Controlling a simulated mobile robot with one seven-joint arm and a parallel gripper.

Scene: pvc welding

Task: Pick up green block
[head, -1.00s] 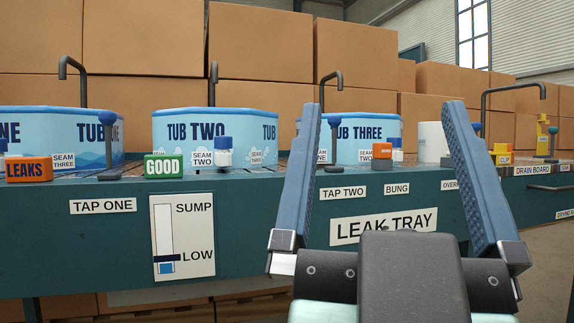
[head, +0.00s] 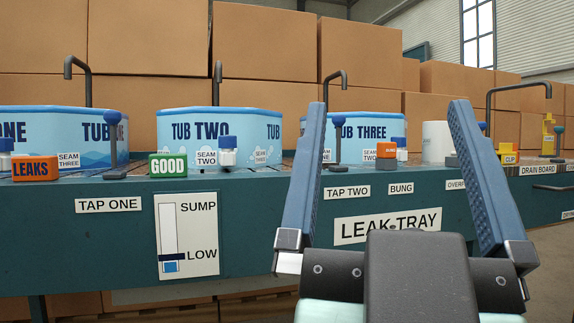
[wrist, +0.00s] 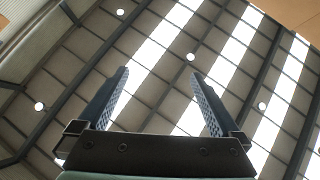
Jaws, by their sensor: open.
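The green block (head: 168,165), marked GOOD, sits on the front edge of the bench top, left of centre in the head view. My gripper (head: 388,108) is open and empty, its two blue fingers pointing up. In the picture it stands well to the right of the green block, in front of the bench. The wrist view shows the open fingers (wrist: 165,85) against the ceiling, with nothing between them. The green block is not in the wrist view.
An orange LEAKS block (head: 36,169) lies left of the green block. A blue-knobbed tap lever (head: 114,150) stands between them. TUB TWO (head: 190,132) and TUB THREE (head: 362,131) stand behind. The bench front carries a SUMP gauge (head: 188,235) and LEAK TRAY label.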

